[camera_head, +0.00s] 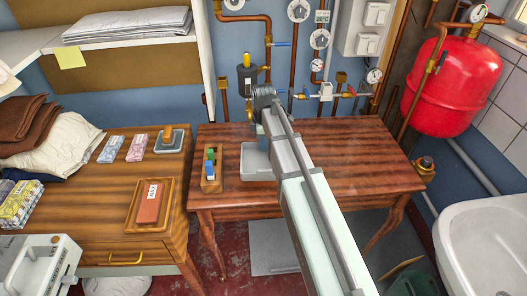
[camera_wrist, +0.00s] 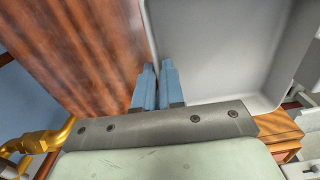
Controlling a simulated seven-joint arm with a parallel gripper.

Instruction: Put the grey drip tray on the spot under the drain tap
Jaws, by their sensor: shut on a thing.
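The grey drip tray (camera_head: 256,163) is over the left part of the dark red-brown table, right of a small wooden box; my arm covers its right side. In the wrist view the tray (camera_wrist: 215,55) fills the upper right. My gripper (camera_wrist: 157,70) has blue fingers shut on the tray's near left wall, one finger on each side. In the head view the fingers are hidden behind my arm. A brass tap (camera_wrist: 40,143) shows at the lower left of the wrist view, beside the gripper. Whether the tray touches the table is not clear.
The wooden box (camera_head: 211,170) with coloured blocks stands close left of the tray. Pipes, valves and a black filter (camera_head: 246,80) line the blue wall behind the table. The table's right half (camera_head: 365,165) is clear. A red tank (camera_head: 452,85) and white basin (camera_head: 490,235) are right.

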